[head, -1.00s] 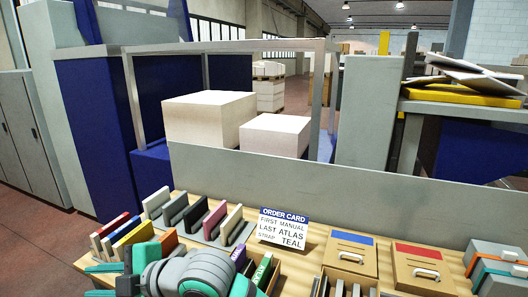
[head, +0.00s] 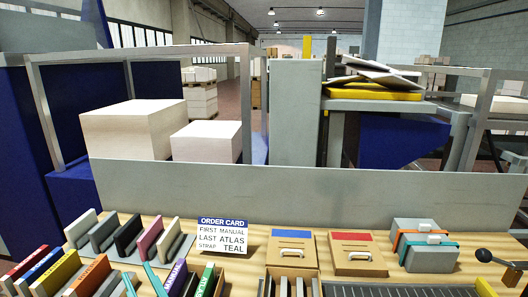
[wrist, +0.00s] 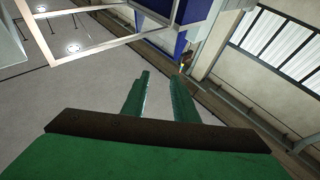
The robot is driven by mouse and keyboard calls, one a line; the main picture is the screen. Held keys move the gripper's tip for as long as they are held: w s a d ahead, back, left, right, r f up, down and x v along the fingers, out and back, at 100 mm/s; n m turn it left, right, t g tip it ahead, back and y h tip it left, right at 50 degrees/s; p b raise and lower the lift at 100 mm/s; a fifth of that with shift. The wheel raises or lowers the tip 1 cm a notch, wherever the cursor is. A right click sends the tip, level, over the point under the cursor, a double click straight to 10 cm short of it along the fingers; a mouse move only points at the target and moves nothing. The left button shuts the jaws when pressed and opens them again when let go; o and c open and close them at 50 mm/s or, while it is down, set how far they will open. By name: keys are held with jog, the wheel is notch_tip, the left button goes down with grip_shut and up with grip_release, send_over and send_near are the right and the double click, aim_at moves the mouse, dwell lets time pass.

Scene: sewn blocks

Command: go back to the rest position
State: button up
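My gripper (wrist: 160,75) shows in the wrist view with its two green fingers apart and nothing between them. Beyond the fingers are a pale floor, a wall with windows and a metal frame; no table item is near them. In the head view, thin teal pieces (head: 152,278) show at the bottom edge among the books; I cannot tell whether they are part of my arm. The order card (head: 223,236) stands on the wooden table (head: 400,278) and reads first manual, last atlas, strap teal.
Several upright books (head: 127,235) fill the table's left side. Two cardboard boxes with a blue (head: 291,248) and a red label (head: 356,252) lie right of the card. Strapped grey blocks (head: 427,245) and a crank (head: 497,262) are farther right. A grey panel (head: 300,190) closes the back.

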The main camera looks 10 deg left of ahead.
jog(key=s+d+f+m+t+h, duration=0.25)
jog(key=d+f+m+h, duration=0.4)
jog(key=d+f, duration=0.4)
jog(key=s+d+f+m+t+h, duration=0.25)
jog(key=d+f+m+h, duration=0.4)
jog(key=d+f, duration=0.45)
jog(key=s+d+f+g+h, duration=0.1)
jog(key=s+d+f, duration=0.3)
jog(key=s, duration=0.6)
jog(key=s+d+f+n+g+h, duration=0.1)
jog(key=s+d+f+h, duration=0.3)
jog(key=s+d, duration=0.5)
jog(key=shift+s+d+f+n+h, duration=0.15)
jog(key=shift+s+f+n+h, duration=0.15)
jog(key=shift+s, duration=0.55)
jog(key=shift+w, duration=0.15)
